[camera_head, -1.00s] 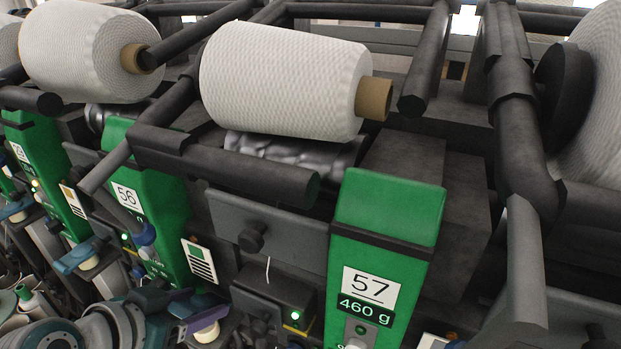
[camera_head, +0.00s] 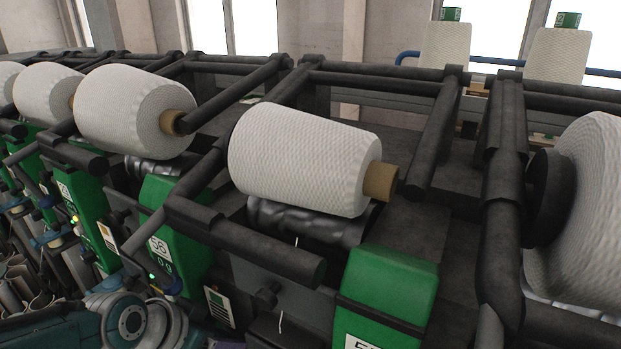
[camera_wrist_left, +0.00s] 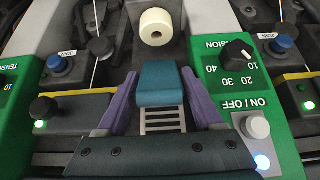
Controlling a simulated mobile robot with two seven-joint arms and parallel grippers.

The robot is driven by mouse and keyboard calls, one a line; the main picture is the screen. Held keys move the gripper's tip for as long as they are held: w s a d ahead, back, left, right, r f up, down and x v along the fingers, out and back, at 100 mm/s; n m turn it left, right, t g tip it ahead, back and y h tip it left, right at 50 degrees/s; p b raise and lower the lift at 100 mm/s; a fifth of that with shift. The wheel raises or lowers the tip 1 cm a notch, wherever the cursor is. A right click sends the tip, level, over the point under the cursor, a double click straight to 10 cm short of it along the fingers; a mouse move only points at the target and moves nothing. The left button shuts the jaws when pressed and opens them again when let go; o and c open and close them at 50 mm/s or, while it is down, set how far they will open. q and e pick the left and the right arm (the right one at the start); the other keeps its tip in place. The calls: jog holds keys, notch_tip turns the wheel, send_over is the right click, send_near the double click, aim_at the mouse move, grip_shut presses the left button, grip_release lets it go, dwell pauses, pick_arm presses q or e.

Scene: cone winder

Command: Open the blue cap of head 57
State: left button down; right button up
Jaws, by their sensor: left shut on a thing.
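The green housing of head 57 (camera_head: 390,285) is at the lower right of the head view, its number label cut off by the bottom edge. In the left wrist view, the blue cap (camera_wrist_left: 160,84) is a teal-blue flap at the centre, above a pale slatted piece. My left gripper (camera_wrist_left: 160,78) has its purple fingers on both sides of the cap and is shut on it. In the head view my left arm shows at the lower left, and the gripper is almost wholly below the frame. My right gripper is in neither view.
In the left wrist view, a cream roll (camera_wrist_left: 155,27) is beyond the cap. A green panel with a tension dial (camera_wrist_left: 237,50) and a white button (camera_wrist_left: 256,127) is close on the right. In the head view, a white yarn cone (camera_head: 300,160) rests in dark bars.

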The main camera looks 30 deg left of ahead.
pick_arm(q)
jog(key=shift+c, duration=1.7)
grip_release()
jog(key=shift+f, duration=0.1)
jog(key=shift+s+r+p, duration=0.3)
jog(key=shift+r+p, duration=0.15)
jog(key=shift+r, duration=0.15)
jog(key=s, duration=1.2)
